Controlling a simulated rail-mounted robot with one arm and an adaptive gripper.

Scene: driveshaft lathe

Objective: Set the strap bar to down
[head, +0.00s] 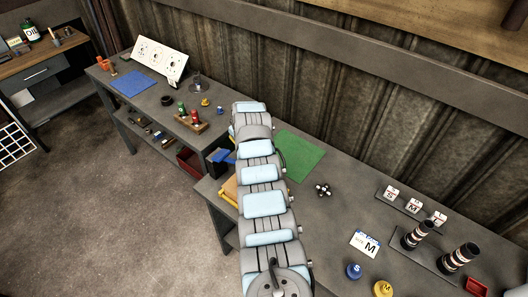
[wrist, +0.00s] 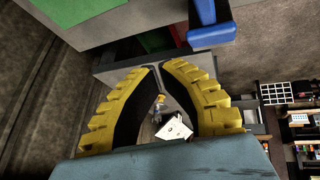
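My gripper (wrist: 158,68) has two yellow ribbed fingers with black inner faces. Their tips nearly meet, and nothing is held between them. In the head view my arm covers most of the gripper. A blue bar-like part (wrist: 211,34) stands at the top of the wrist view, beyond and right of the fingertips, apart from them. A blue part (head: 222,156) also shows left of my arm in the head view. I cannot tell for sure whether either is the strap bar, or its position.
A green mat (head: 300,156) lies right of my arm on the near bench. The left bench carries a white panel (head: 160,62) and a blue mat (head: 132,83). The floor at left is clear.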

